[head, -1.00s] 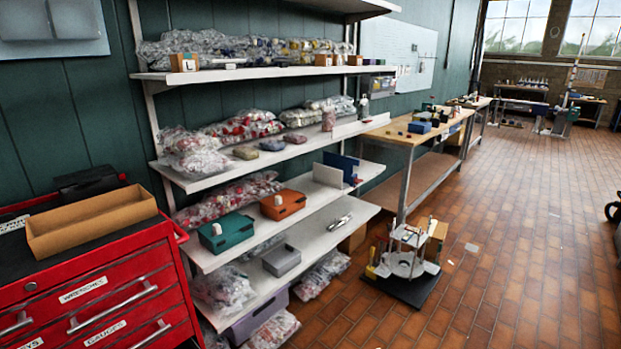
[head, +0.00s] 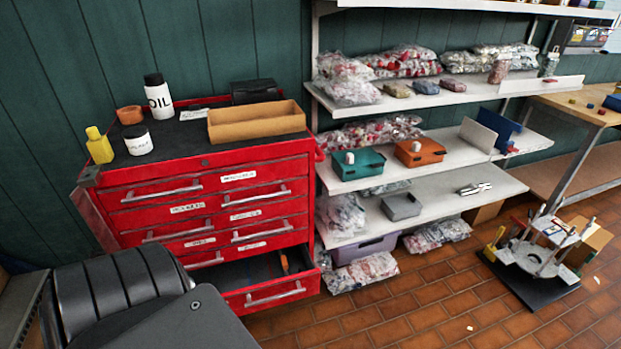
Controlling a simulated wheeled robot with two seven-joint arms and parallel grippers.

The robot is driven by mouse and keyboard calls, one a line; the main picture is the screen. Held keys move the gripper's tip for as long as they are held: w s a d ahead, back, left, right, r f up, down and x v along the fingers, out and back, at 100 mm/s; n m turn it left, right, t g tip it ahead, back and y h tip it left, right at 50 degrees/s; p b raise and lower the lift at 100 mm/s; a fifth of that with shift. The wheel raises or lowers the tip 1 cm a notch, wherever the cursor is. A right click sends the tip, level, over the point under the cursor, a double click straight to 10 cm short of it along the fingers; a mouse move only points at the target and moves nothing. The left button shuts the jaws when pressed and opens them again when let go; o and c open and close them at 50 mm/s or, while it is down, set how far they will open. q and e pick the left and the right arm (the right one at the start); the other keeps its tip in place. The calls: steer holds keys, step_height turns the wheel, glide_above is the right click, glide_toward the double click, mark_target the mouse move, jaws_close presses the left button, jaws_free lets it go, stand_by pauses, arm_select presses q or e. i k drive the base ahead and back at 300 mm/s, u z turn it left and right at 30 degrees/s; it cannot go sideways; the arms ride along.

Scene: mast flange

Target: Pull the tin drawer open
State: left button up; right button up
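A red tool chest (head: 215,167) stands left of centre against the green wall. Its front has several drawers with bar handles and white labels, too small to read surely, so I cannot tell which is the tin drawer. The upper drawers look shut. A low drawer on the right (head: 270,297) stands open; its dark inside shows, with a small orange-handled item (head: 285,264) in it. The chest's lower left is hidden. Neither gripper is in view.
On the chest stand a white OIL bottle (head: 158,94), a white jar (head: 138,140), a yellow bottle (head: 99,146) and a cardboard tray (head: 257,122). White shelves (head: 425,197) adjoin on the right. A dark platform (head: 533,280) sits on the tiled floor. Floor right of the open drawer is mostly clear.

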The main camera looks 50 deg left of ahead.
mark_target(250, 285)
steer(key=z, duration=0.7)
steer(key=i, duration=1.9)
steer(key=u, duration=2.8)
